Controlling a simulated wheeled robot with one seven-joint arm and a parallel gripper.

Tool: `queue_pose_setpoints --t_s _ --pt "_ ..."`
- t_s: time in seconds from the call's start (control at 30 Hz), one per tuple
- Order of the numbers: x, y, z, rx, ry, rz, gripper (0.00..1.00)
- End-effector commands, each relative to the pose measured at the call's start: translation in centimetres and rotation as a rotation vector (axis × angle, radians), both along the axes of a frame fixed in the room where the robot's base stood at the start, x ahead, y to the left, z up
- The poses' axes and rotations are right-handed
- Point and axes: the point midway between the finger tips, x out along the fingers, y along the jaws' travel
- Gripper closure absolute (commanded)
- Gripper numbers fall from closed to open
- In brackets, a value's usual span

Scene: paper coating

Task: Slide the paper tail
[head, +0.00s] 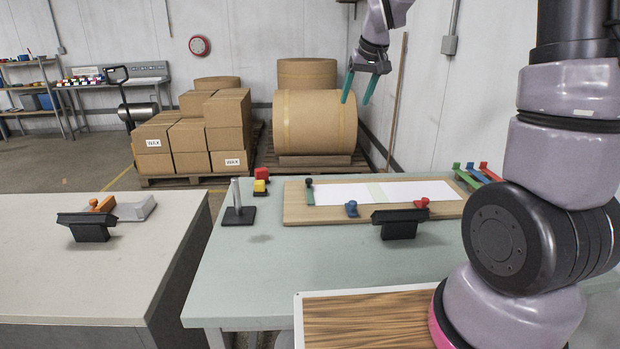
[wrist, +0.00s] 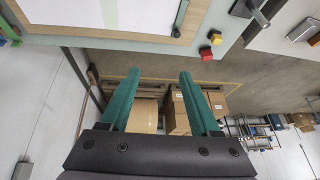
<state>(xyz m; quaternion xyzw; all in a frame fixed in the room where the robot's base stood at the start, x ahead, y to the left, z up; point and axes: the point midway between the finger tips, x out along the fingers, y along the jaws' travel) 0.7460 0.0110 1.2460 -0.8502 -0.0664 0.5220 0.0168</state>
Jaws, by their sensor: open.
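The white paper (head: 345,193) lies flat on a wooden board (head: 295,213) on the green table, with a pale green band across its middle. A green bar with a dark knob (head: 309,190) stands at its left end. A blue knob (head: 351,208) and a red knob (head: 422,203) sit along its near edge. Which part is the tail I cannot tell. My gripper (head: 356,101) is open and empty, raised high behind the table and apart from the paper. In the wrist view my gripper (wrist: 160,75) has its teal fingers spread, with part of the paper (wrist: 135,14) beyond them.
A black stand (head: 398,224) is at the board's near edge. A metal post (head: 238,205) and red and yellow blocks (head: 261,181) stand left of the board. Colored handles (head: 472,175) lie at the back right. Boxes (head: 228,125) and a big roll (head: 315,122) are behind the table.

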Motion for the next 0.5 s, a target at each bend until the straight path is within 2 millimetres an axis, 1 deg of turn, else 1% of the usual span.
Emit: queue_pose_setpoints --t_s 0.03,0.07,0.1,0.17,0.2,0.27,0.3,0.4,0.5 --pt "2.0 1.1 -2.2 -0.015 0.015 0.032 0.37" --pt "3.0 1.7 -3.4 -0.023 0.019 0.051 0.37" --pt "4.4 2.5 -5.0 -0.034 0.023 0.076 0.37" --pt "6.3 3.7 -7.5 -0.051 0.03 0.114 0.37" --pt "7.4 4.5 -9.3 -0.06 0.035 0.139 0.37" --pt "9.0 5.8 -12.0 -0.075 0.041 0.176 0.37" --pt "9.8 6.5 -13.7 -0.083 0.044 0.198 0.37" --pt "11.4 8.1 -17.6 -0.098 0.05 0.245 0.37" --pt "12.3 9.2 -20.3 -0.108 0.054 0.278 0.37"
